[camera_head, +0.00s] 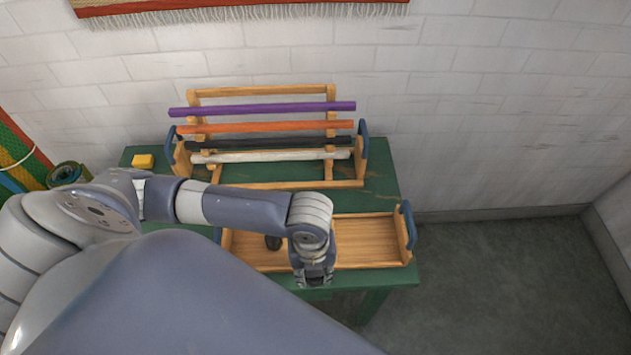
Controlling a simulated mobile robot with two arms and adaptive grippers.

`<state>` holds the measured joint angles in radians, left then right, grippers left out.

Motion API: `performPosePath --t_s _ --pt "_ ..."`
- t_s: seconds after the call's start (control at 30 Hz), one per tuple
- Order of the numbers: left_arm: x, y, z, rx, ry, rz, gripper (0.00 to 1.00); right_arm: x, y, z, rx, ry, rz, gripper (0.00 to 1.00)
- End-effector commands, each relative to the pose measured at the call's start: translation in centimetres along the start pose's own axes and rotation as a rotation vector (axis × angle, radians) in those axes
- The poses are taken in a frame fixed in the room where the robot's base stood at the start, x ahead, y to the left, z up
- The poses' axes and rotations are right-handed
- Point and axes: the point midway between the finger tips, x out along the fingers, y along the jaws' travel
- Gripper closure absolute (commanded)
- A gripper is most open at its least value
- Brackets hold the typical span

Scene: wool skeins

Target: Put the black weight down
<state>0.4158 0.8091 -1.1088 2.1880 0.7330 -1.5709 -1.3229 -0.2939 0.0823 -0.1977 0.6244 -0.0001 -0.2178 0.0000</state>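A small dark, rounded thing (273,242), which looks like the black weight, shows at the left part of the wooden tray (375,262), just under my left arm. My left gripper (315,278) points down over the tray's front edge, to the right of the dark thing. A gap shows between them in this view. The fingers are small and seen from above, so I cannot tell whether they are open or shut. My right gripper is not in view.
The tray with blue handles (407,226) sits at the front of a green table (384,182). Behind it stands a wooden rack (262,92) with purple, orange, black and white rods. A yellow block (143,161) lies at the table's back left. The tray's right half looks empty.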

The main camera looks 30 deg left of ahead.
Motion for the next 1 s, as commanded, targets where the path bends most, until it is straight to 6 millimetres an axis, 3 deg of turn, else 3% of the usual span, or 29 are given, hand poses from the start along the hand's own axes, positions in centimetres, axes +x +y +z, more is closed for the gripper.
performPosePath --t_s 0.17,0.7,1.0 --pt "0.2 -1.1 0.9 0.050 -0.004 -0.004 1.00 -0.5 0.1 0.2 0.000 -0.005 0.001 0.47" --pt "1.3 -10.2 9.3 0.048 -0.001 -0.004 1.00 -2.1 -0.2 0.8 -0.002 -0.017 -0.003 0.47" --pt "2.1 -11.6 10.7 0.048 0.001 0.000 1.00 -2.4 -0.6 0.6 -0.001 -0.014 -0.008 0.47"
